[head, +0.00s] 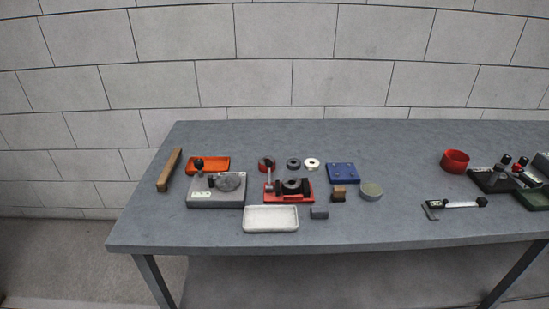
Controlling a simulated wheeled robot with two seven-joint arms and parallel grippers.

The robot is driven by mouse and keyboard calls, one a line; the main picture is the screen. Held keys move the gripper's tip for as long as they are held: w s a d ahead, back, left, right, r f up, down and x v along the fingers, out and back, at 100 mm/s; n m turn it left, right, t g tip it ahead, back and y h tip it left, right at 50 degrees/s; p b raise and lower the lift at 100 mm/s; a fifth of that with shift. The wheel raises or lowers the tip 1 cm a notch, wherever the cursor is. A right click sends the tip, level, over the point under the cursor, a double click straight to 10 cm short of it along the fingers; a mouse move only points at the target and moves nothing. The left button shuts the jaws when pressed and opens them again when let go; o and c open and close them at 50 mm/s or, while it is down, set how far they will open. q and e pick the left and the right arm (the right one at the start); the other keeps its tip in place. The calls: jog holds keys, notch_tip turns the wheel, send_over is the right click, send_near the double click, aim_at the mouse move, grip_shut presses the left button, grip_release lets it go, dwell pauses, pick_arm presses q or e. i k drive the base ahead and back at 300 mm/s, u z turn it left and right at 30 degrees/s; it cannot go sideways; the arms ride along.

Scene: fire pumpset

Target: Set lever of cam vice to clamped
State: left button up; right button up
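What looks like the cam vice is a red base (304,197) with dark jaw-like blocks, left of the table's middle. A dark ring-shaped part sits between or on the blocks; I cannot tell which. The vice's lever (269,178) is a light grey bar at its left end, standing roughly upright, with a dark end at the top. At this size I cannot tell whether the vice is clamped. Neither of my grippers is in view.
Left of the vice stands a grey fixture (216,199) with a black knob. A white tray (270,226) lies in front, with a small grey block (319,213) beside it. Rings, a blue block (343,172) and an orange tray (214,163) lie behind. The table's (400,222) centre right is mostly clear.

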aim_at(269, 187)
jog(key=z, duration=0.6)
jog(key=k, duration=1.35)
jog(key=z, duration=0.2)
jog(key=i, duration=0.5)
jog(key=u, duration=0.7)
jog(key=i, duration=1.25)
jog(key=z, duration=0.45)
